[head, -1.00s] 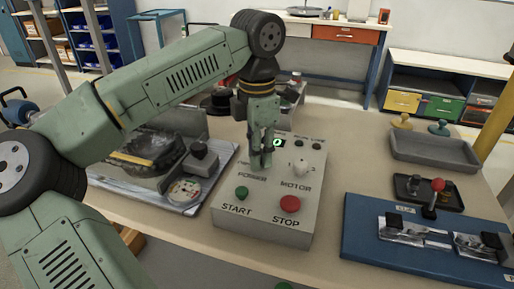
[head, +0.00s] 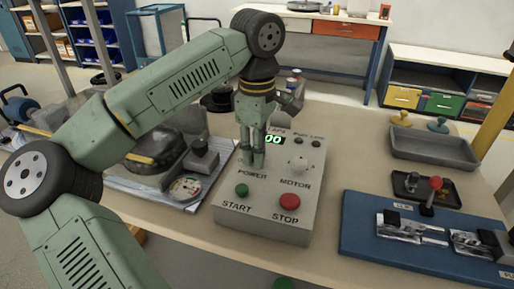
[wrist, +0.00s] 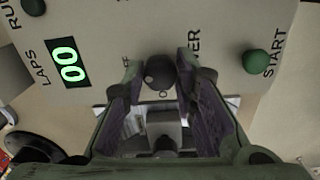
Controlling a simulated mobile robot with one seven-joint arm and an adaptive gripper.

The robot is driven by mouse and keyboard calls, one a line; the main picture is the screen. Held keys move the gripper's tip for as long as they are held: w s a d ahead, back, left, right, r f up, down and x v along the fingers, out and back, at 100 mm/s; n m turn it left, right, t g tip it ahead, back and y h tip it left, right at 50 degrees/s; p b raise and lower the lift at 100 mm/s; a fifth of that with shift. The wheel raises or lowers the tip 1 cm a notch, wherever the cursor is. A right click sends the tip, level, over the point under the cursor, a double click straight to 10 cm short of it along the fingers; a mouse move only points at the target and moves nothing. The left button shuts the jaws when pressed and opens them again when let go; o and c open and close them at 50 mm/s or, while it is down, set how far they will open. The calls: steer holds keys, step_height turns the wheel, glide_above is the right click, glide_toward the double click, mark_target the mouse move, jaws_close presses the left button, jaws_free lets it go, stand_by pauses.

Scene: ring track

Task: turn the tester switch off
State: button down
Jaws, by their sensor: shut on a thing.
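The tester is a beige control box (head: 262,212) in the middle of the bench, with a lit green LAPS display (head: 272,140) reading 00. Its power switch shows in the wrist view as a dark round-ended knob (wrist: 158,75) between my fingertips. My gripper (head: 252,164) points down at the box above the POWER label and is shut on this knob. In the head view my fingers hide the switch. Part of the lettering around it is hidden in the wrist view, so I cannot read its setting.
A blue fixture board (head: 365,240) and a grey tray (head: 430,150) lie to the right. A board with machinery (head: 150,186) lies left.

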steer(key=shift+m, duration=0.5)
steer(key=c, duration=1.3)
jaws_free()
steer(key=shift+r, duration=0.1)
step_height(320, 180, up, 12)
steer(key=shift+d, duration=0.1)
